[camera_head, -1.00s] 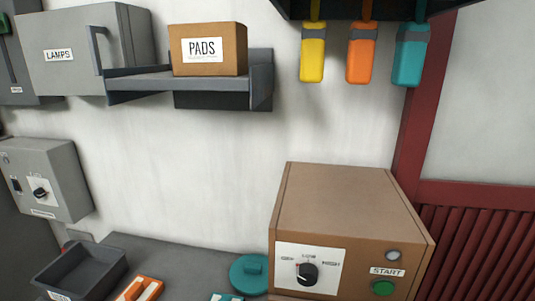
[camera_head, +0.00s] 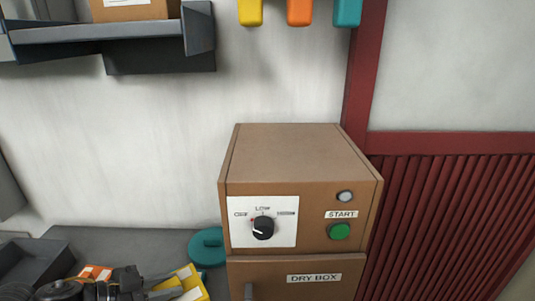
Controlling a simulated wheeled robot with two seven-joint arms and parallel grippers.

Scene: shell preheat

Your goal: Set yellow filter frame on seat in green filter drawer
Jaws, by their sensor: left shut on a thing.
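The yellow filter frame (camera_head: 188,280), with a white inner face, shows at the bottom left and is partly cut off by the lower edge. My left gripper (camera_head: 164,290) comes in from the lower left and is shut on the frame. The frame is held in front of the grey bench; its height above it is hard to tell. The green filter drawer and its seat are not in view. My right gripper is not in view.
A brown dry box (camera_head: 295,160) with a dial and green start button stands right of the frame. A teal round lidded thing (camera_head: 207,247), an orange-and-white piece (camera_head: 98,271) and a dark tray (camera_head: 28,262) sit on the bench (camera_head: 130,242). A shelf (camera_head: 95,33) hangs above.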

